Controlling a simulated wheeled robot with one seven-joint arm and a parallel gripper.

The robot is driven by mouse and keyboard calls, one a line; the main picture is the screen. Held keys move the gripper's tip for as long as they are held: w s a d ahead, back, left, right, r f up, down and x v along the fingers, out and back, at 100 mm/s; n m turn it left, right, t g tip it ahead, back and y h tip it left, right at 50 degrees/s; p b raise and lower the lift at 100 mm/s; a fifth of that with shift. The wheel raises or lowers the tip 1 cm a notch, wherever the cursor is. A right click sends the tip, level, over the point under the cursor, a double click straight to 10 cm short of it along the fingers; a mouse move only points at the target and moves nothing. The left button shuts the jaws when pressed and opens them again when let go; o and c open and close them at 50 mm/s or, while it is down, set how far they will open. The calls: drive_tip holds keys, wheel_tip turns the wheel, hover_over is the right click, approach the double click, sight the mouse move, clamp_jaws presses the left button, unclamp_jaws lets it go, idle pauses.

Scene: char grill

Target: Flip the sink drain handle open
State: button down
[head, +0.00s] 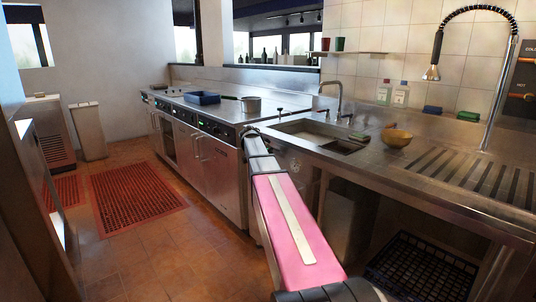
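The steel sink (318,136) is set into the counter at the middle right, with a curved faucet (338,92) behind it. No sink drain handle can be made out for certain. A small dark-topped fitting (279,114) stands on the counter left of the sink, too small to identify. My pink and grey arm reaches up from the bottom centre. Its far end, with my gripper (250,131), is at the counter's front edge left of the sink. The fingers are too small to tell open from shut, and no held thing shows. The arm hides part of the cabinet front.
A pot (251,104) and blue tray (203,98) sit on the left counter. A tall spring faucet (496,90) rises at right. A black crate (420,270) is under the counter. A red mat (135,195) lies on open floor.

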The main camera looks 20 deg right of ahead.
drive_tip(key=w+a+f+m+t+y, duration=0.1)
drive_tip(key=w+f+m+t, duration=0.3)
drive_tip(key=f+t, duration=0.4)
drive_tip(key=shift+a+f+m+t, duration=0.25)
drive_tip(key=shift+f+m, duration=0.35)
drive_tip(key=shift+f, duration=0.6)
idle(0.3)
drive_tip(key=shift+w+y, duration=0.2)
drive_tip(key=shift+y, duration=0.1)
idle(0.3)
